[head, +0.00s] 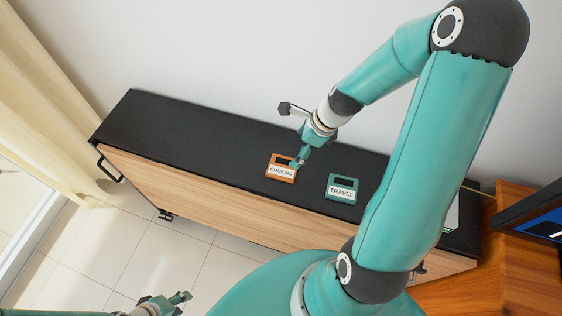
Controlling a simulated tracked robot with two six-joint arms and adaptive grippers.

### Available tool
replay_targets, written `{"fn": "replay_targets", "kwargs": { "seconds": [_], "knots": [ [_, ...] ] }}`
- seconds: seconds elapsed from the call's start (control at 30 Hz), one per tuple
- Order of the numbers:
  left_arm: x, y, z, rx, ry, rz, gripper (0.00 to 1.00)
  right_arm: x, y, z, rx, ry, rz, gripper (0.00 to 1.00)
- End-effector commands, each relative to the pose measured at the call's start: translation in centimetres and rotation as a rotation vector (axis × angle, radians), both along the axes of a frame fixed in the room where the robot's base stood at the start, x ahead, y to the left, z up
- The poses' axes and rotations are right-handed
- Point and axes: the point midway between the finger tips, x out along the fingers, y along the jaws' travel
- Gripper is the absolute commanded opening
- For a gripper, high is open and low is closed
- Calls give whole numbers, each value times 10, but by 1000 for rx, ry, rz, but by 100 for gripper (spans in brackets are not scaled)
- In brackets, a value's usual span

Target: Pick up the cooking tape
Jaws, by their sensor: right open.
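The cooking tape (281,172) is an orange cassette with a white label reading COOKING. It lies flat on the black top of a long low cabinet (180,134). My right gripper (297,162) is open at the tape's upper right corner, with its fingertips over or beside that edge. I cannot tell whether they touch it. My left gripper (180,300) is low at the bottom left edge, over the floor and far from the tape. Its jaw state is not clear.
A teal TRAVEL tape (342,188) lies on the cabinet right of the cooking tape, with a gap between. A wooden unit (515,262) with a dark screen (545,225) stands at the right. A white wall is behind the cabinet. The cabinet top's left part is clear.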

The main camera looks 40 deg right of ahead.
Motion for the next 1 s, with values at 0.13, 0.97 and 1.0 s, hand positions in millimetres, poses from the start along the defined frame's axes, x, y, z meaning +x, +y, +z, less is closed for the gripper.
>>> {"fn": "replay_targets", "kwargs": {
  "seconds": [0.13, 0.97, 1.0],
  "knots": [
    [0, 0, 12, 0, 0, 0, 40, -6, -20, 14, -22, -10, -56, 100],
    [0, 0, -38, 0, 1, 0, 40, 32, 2, -95, -26, -8, -52, 100],
    [0, 0, -39, 0, 0, 0, 40, 32, 2, -96, -25, -8, -53, 100]
  ]
}}
